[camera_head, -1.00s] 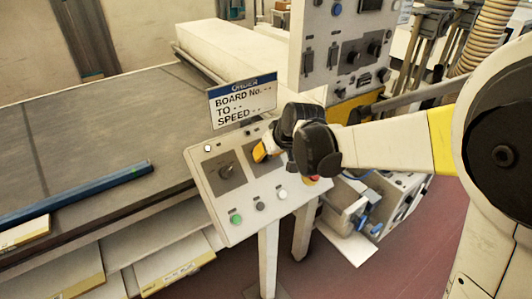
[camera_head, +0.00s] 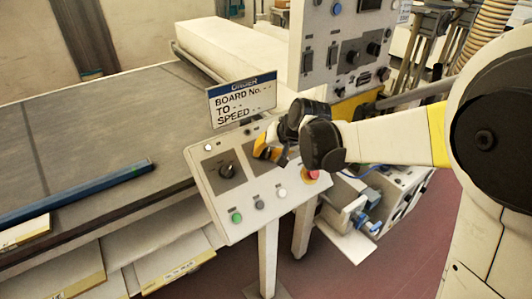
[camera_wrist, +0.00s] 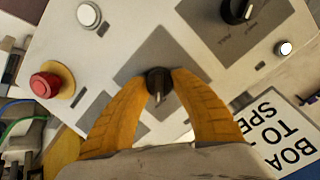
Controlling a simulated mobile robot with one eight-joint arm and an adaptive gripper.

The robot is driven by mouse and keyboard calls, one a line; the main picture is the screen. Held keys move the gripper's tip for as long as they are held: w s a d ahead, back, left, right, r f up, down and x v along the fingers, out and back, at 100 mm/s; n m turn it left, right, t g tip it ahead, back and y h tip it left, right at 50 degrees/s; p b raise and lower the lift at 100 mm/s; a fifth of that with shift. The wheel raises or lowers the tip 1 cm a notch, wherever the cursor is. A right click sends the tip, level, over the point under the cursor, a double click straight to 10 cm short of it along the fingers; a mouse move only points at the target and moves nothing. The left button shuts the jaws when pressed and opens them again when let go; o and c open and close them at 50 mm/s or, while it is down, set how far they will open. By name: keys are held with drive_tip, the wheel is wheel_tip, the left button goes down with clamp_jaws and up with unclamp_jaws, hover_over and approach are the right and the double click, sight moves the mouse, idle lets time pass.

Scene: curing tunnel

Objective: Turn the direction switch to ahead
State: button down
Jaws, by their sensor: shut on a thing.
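A sloped light-grey control panel (camera_head: 213,193) carries two black rotary knobs on dark grey square plates. The left knob (camera_head: 226,171) stands free in the head view and shows at the top of the wrist view (camera_wrist: 236,9). My gripper (camera_head: 268,155) is at the right-hand plate, its yellow fingers shut on the other black knob (camera_wrist: 158,81). That knob's pale pointer line points down in the wrist view. In the head view my gripper hides most of this knob. The plate lettering is too small to read, so I cannot tell which position is ahead.
A red stop button (camera_head: 310,174) sits close right of my gripper. Green (camera_head: 237,217), grey (camera_head: 259,205) and white (camera_head: 282,192) buttons line the panel's lower edge. An order sign (camera_head: 242,98) stands behind. A conveyor bed (camera_head: 95,125) lies left.

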drive_tip(key=shift+w+r, duration=0.1)
drive_tip(key=c, duration=1)
unclamp_jaws()
drive_tip(key=v, duration=1.2)
drive_tip(key=s+d+f+h+b, duration=0.1)
drive_tip(key=s+d+f, duration=0.2)
drive_tip(key=s, duration=0.4)
drive_tip(key=s+d+f+h+b, duration=0.2)
drive_tip(key=s+d+f, duration=0.1)
drive_tip(key=s+d, duration=0.3)
drive_tip(key=s+d+f+t+h+b, duration=0.1)
drive_tip(key=s+d+f, duration=0.2)
drive_tip(key=s, duration=0.6)
drive_tip(key=shift+d, duration=1.05)
